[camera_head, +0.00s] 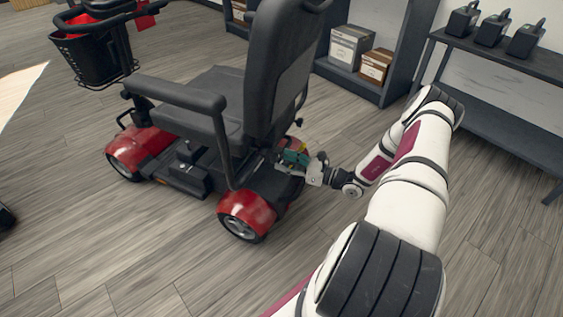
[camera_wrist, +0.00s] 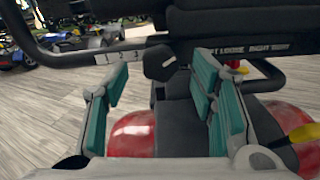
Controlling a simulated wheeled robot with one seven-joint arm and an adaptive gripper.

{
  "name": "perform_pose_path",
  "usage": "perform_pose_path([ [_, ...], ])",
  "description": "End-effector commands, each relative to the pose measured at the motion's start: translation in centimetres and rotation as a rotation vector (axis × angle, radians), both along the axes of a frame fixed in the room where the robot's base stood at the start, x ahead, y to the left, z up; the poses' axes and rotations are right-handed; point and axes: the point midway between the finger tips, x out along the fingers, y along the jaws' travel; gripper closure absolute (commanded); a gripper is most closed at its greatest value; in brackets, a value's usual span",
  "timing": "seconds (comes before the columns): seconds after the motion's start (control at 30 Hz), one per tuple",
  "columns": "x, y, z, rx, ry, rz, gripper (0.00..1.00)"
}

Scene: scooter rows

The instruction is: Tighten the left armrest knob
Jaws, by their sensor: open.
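The red and black scooter (camera_head: 218,120) stands with its seat back (camera_head: 275,60) toward my arm. My gripper (camera_head: 294,158) is low behind the seat, above the rear red fenders. In the wrist view my gripper (camera_wrist: 160,82) is open, with its teal pads apart. A black knob (camera_wrist: 160,63) lies ahead, in line with the gap between the pads and apart from them. It sits under a dark crossbar, beside a label (camera_wrist: 245,49) whose readable words include "LOOSE" and "RIGHT TIGHT". A numbered scale (camera_wrist: 118,57) is left of the knob. The knob is not discernible in the head view.
One armrest (camera_head: 175,92) runs along the seat's near side. A yellow-tipped part (camera_wrist: 303,134) is at the right of the wrist view. Shelves with boxes (camera_head: 349,45) and a dark bench (camera_head: 500,62) stand behind. The floor in front is clear.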

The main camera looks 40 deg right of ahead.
Motion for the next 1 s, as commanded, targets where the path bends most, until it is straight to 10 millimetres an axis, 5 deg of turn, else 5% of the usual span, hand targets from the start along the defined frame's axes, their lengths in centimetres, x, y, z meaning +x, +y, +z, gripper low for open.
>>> perform_pose_path([
  [0.5, 1.8, 0.9, 0.0, -0.001, 0.000, 0.000, 0.48],
  [0.73, 1.8, 0.9, 0.0, -0.001, 0.000, 0.000, 0.96],
  [1.0, 1.8, 0.9, 0.0, 0.011, 0.005, 0.000, 0.96],
])
